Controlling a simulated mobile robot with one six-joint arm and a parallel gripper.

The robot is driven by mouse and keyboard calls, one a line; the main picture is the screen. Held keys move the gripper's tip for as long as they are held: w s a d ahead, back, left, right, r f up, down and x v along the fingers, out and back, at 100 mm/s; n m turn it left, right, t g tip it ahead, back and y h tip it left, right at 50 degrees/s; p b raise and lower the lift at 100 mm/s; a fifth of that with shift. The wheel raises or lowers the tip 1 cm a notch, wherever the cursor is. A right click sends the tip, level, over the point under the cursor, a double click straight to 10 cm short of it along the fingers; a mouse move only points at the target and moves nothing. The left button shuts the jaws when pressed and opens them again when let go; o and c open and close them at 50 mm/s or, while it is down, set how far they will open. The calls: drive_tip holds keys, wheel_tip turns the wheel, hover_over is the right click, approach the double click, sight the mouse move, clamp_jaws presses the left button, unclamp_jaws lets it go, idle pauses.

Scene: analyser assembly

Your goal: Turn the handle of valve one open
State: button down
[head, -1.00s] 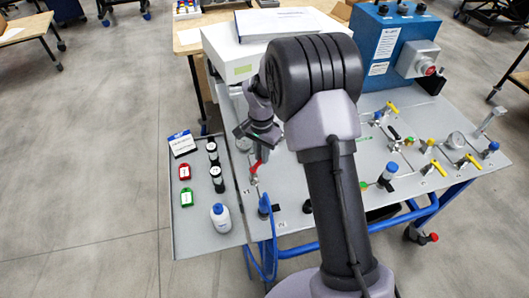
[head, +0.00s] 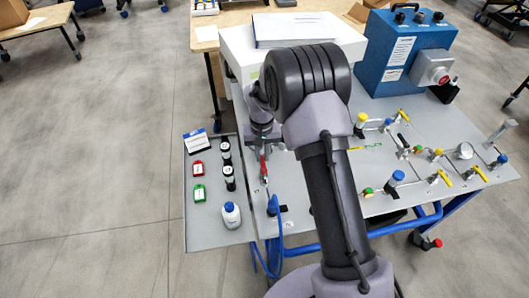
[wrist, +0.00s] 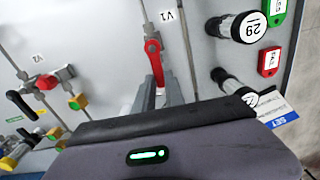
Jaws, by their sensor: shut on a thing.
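Valve one's red handle (wrist: 153,62) stands beside the V1 label (wrist: 168,16) in the wrist view. It lies roughly in line with its thin metal pipe (wrist: 144,12). My gripper (wrist: 158,92) is shut on the handle's free end, one finger on each side; the wrist housing hides part of the grip. In the head view, my gripper (head: 264,152) is at the far end of the red handle (head: 263,172), on the grey panel (head: 300,205). My arm covers the panel to the right of it.
Black-capped vials (head: 228,170), a white bottle (head: 231,214), and red (head: 198,169) and green (head: 199,193) tags sit left of the valve. A white box (head: 235,52) stands behind my gripper. Yellow-handled valves (head: 440,177) and a blue box (head: 405,55) are on the right.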

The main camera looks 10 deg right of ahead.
drive_tip(key=shift+a+n, duration=0.15)
drive_tip(key=shift+n, duration=0.25)
drive_tip(key=c, duration=1.4)
unclamp_jaws()
drive_tip(key=shift+r, duration=0.1)
wheel_tip(320, 180, up, 17)
drive_tip(key=p, duration=0.5)
drive_tip(key=shift+r, duration=0.15)
